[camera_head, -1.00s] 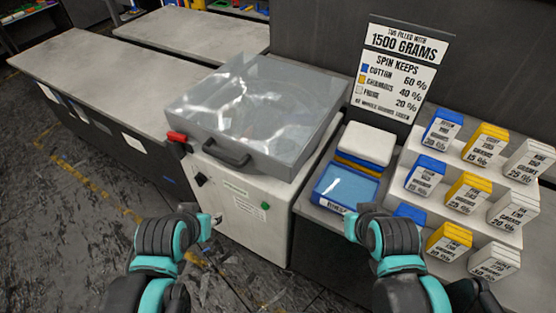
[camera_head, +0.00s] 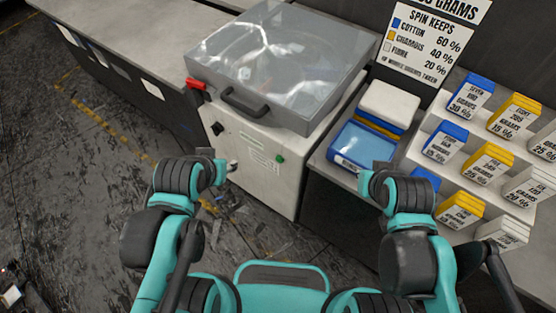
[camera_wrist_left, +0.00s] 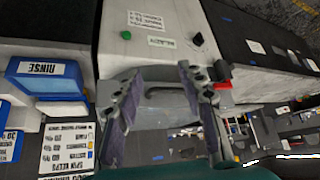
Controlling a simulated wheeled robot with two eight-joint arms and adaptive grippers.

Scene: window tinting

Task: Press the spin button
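The spin machine is a white box (camera_head: 240,150) with a clear, grey-rimmed lid (camera_head: 275,65) that is shut. A green button (camera_head: 280,159) is on its front panel, right of a small label; it also shows in the left wrist view (camera_wrist_left: 126,35). A black knob (camera_head: 217,128) is at the panel's left, also seen in the left wrist view (camera_wrist_left: 198,39). My left gripper (camera_head: 226,168) is in front of the machine, left of the green button; in the left wrist view (camera_wrist_left: 160,85) its fingers are apart and empty. My right gripper (camera_head: 374,178) is near the blue tub, its opening unclear.
A blue rinse tub (camera_head: 362,145) is to the right. Stepped shelves (camera_head: 480,140) hold several labelled blocks.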

